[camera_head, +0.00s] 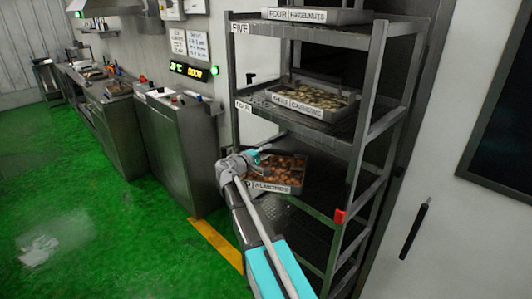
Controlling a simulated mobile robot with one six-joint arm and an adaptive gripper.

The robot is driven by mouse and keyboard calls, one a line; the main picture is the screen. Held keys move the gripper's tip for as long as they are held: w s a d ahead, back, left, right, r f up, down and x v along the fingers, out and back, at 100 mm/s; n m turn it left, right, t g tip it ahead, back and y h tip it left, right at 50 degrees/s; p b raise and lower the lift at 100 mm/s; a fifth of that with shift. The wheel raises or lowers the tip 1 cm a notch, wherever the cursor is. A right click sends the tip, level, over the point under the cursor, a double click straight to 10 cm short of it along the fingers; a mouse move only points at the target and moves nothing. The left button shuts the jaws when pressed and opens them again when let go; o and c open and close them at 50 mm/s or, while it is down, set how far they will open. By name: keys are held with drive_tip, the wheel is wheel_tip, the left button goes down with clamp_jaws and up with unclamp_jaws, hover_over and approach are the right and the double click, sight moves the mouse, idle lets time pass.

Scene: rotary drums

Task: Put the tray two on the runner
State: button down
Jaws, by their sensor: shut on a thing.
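Tray two is a grey metal tray (299,189) of brown nuts, at the third level down of the grey rack. Its front label is partly covered by my arm; a final "O" and what looks like "ALMONDS" can be read. My gripper (256,159) is at the tray's left side, shut on it. The exact contact is too small to see clearly. The tray looks roughly level and overlaps the rack opening; whether it rests on a runner cannot be told. The rack's runners (330,209) show as dark mesh levels.
Tray three (312,110) and tray four (335,17) sit on higher rack levels, labelled FOUR and FIVE. A red clip (340,216) is on the right front post. Steel cabinets (178,140) stand left. Green floor (90,220) is open at left.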

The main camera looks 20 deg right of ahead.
drive_tip(key=shift+w+d, duration=0.2)
drive_tip(key=shift+d, duration=0.25)
drive_tip(key=shift+d+f, duration=0.15)
drive_tip(key=shift+f, duration=0.05)
drive_tip(key=shift+f+b, duration=1.55)
drive_tip(key=shift+b, duration=0.2)
drive_tip(key=shift+c, duration=2.3)
unclamp_jaws()
drive_tip(key=shift+r, duration=0.1)
drive_tip(key=v, duration=1.2)
